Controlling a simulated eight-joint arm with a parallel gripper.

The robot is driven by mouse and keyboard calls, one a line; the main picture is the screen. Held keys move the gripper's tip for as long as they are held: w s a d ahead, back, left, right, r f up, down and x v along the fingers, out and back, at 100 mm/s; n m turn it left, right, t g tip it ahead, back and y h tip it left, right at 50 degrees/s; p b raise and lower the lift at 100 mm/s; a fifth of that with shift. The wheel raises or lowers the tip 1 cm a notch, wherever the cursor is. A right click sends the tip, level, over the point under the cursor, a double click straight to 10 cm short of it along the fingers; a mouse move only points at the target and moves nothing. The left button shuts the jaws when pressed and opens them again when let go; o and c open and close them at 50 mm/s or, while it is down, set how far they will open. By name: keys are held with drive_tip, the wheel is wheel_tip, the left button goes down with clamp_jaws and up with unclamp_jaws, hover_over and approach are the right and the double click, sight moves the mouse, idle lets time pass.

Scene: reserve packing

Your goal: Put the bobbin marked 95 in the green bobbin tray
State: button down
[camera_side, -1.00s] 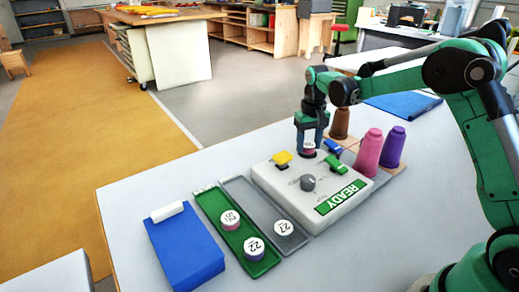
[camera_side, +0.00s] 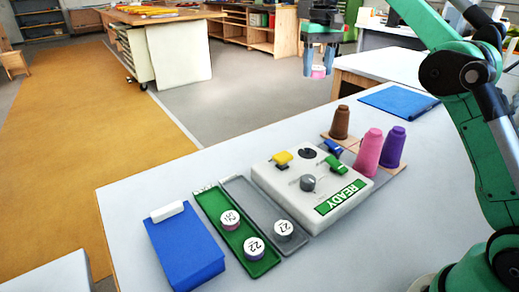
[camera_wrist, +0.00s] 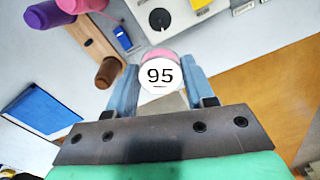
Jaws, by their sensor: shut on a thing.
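My gripper (camera_side: 320,68) is high above the far edge of the table, shut on a pink bobbin (camera_side: 318,72). In the wrist view the bobbin (camera_wrist: 160,72) sits between the fingers, and its white top reads 95. The green bobbin tray (camera_side: 262,268) lies on the table at the left of the machine. It holds two white-topped bobbins: a pink one (camera_side: 230,220) with a mark hard to read, and one marked 22 (camera_side: 254,248).
A grey tray (camera_side: 262,208) beside the green one holds a bobbin marked 27 (camera_side: 284,230). The white machine (camera_side: 270,180) shows READY and an empty dark hole (camera_side: 307,153). Brown, pink and purple cones (camera_side: 368,155) stand behind it. A blue box (camera_side: 185,252) is at left.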

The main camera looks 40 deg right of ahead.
drive_tip(key=shift+a+r, duration=0.2)
drive_tip(key=shift+a, duration=0.15)
drive_tip(key=s+a+f+n, duration=0.3)
drive_tip(key=s+a+f, duration=0.4)
drive_tip(key=a, duration=0.4)
drive_tip(key=m, duration=1.5)
approach(213, 203)
wheel_tip(213, 203, down, 7)
drive_tip(key=shift+r, duration=0.1)
